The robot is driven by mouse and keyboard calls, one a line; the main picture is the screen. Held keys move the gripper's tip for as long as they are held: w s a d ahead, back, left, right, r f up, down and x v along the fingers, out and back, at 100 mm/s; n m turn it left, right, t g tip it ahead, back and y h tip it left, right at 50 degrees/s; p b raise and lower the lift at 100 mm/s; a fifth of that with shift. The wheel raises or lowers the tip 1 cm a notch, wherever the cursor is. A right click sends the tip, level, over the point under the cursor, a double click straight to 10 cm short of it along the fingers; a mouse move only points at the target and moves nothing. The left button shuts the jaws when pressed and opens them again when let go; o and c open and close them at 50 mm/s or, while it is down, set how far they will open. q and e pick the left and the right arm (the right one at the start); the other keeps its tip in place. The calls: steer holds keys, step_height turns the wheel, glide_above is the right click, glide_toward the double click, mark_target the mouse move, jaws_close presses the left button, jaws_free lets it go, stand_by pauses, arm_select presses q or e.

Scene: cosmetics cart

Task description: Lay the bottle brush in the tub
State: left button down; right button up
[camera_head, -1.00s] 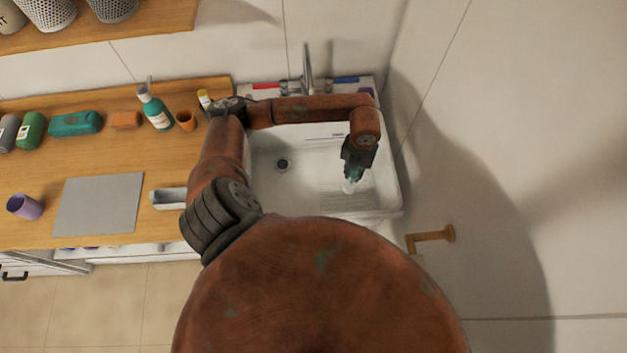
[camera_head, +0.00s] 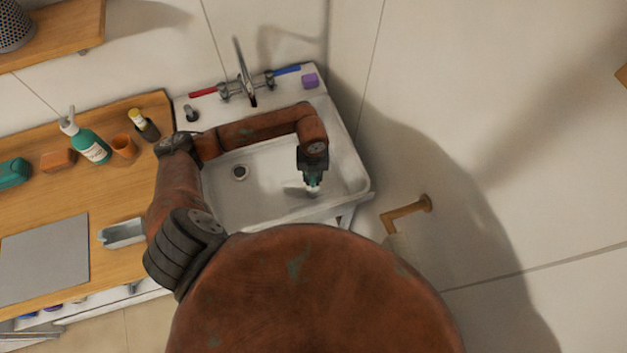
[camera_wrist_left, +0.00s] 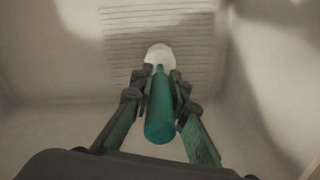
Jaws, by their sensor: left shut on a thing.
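The tub is a white basin (camera_head: 262,185) with a dark drain at its left and a ribbed floor, which also shows in the left wrist view (camera_wrist_left: 75,65). My left gripper (camera_head: 313,180) points down inside the tub's outline, toward its right front part. It is shut on the bottle brush, whose teal handle (camera_wrist_left: 160,118) stands between the fingers in the left wrist view. The brush's white head lies beyond the fingertips, over the ribbed floor. I cannot tell whether the head touches the floor. My right gripper is not in view.
A faucet (camera_head: 243,75) and a purple block (camera_head: 310,81) are on the tub's back ledge. The wooden counter at left holds a teal pump bottle (camera_head: 92,147), an orange cup (camera_head: 124,146) and a grey mat (camera_head: 45,258). A wall bracket (camera_head: 407,211) juts out at right.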

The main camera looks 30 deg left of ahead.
arm_select(q)
steer(key=shift+f, duration=0.2)
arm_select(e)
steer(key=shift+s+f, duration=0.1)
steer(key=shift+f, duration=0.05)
arm_select(q)
steer(key=shift+f, duration=0.2)
steer(key=c, duration=2)
jaws_free()
steer(key=shift+c, duration=0.2)
steer(key=shift+o, duration=0.8)
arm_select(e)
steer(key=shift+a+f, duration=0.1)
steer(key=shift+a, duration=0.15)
arm_select(q)
steer(key=shift+r, duration=0.1)
step_height(320, 180, up, 12)
steer(key=p, duration=0.8)
steer(key=shift+r, duration=0.15)
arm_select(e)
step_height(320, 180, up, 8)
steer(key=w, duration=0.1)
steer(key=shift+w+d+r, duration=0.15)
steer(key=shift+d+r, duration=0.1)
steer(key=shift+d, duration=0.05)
